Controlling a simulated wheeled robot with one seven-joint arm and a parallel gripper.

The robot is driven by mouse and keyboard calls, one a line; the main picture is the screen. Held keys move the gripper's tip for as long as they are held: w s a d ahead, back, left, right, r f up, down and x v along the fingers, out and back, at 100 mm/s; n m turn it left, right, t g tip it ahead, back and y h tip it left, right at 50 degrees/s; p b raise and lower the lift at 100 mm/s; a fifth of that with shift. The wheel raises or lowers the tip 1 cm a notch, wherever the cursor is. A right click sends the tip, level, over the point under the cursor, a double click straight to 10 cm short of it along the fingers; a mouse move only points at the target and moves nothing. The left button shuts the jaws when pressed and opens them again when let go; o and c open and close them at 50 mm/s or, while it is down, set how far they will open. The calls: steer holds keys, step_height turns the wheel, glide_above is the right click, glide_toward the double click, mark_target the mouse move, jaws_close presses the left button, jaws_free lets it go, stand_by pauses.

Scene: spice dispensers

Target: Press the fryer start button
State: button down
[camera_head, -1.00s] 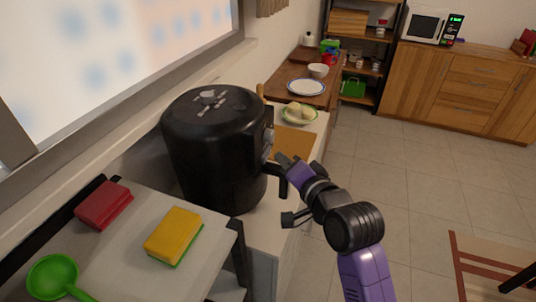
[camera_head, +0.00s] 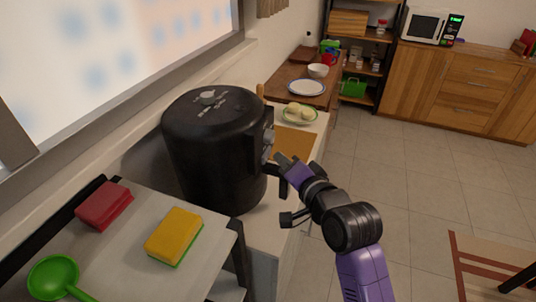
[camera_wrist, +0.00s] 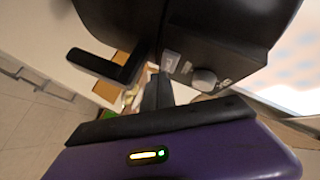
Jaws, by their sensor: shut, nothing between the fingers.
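The fryer (camera_head: 212,150) is a large black rounded unit standing on the white counter. Its front, with controls and a handle, faces right. In the wrist view the fryer body (camera_wrist: 225,25) fills the top, with a round grey knob (camera_wrist: 204,80), a small light-grey panel or button (camera_wrist: 171,61) and the black handle (camera_wrist: 105,66). I cannot tell for sure which part is the start button. My gripper (camera_head: 281,160) is shut and empty, close to the fryer's front. In the wrist view its fingers (camera_wrist: 157,90) point at the panel beside the knob; contact cannot be told.
A grey shelf top at front left bears a red sponge (camera_head: 104,205), a yellow sponge (camera_head: 174,235) and a green ladle (camera_head: 54,276). Behind the fryer are a plate of pale food (camera_head: 299,113), a white plate (camera_head: 306,87) and a bowl (camera_head: 318,70).

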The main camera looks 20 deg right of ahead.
steer(key=shift+w+a, duration=0.2)
steer(key=shift+a, duration=0.05)
steer(key=shift+w+a, duration=0.2)
steer(key=shift+a, duration=0.15)
stand_by(0.9)
steer(key=shift+d+p, duration=0.1)
steer(key=shift+p, duration=0.2)
steer(key=shift+s+d, duration=0.5)
steer(key=shift+d, duration=0.05)
steer(key=shift+d, duration=0.15)
steer(key=shift+s+d+p, duration=0.25)
steer(key=shift+s+d, duration=0.5)
steer(key=shift+d, duration=0.2)
steer(key=shift+s+d+p, duration=0.2)
steer(key=shift+s+d, duration=0.5)
steer(key=shift+d, duration=0.25)
